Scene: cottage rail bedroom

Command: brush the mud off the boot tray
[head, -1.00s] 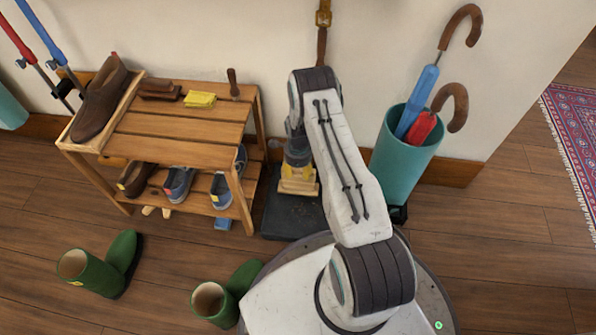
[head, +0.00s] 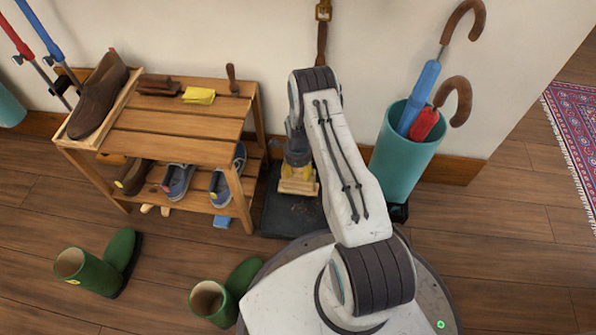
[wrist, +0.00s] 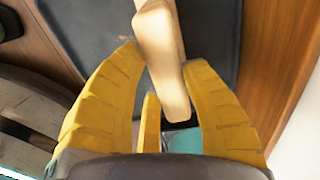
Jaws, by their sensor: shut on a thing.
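The boot tray (head: 274,217) is a dark, flat tray on the floor, right of the shoe bench; it also fills much of the wrist view (wrist: 90,30). My gripper (head: 298,174) is over the tray with its yellow fingers pointing down. In the wrist view my gripper (wrist: 165,85) is shut on a pale wooden brush (wrist: 165,60), which stretches away over the tray. The brush (head: 298,188) shows as a light block low over the tray in the head view. Its bristles are hidden. A small brownish speck shows on the tray beside the left finger; other mud is hard to make out.
A wooden bench (head: 175,150) with several shoes stands left of the tray. A teal umbrella stand (head: 405,165) is close on the right. Green boots (head: 100,265) (head: 222,300) stand on the floor in front. The wall is right behind the tray.

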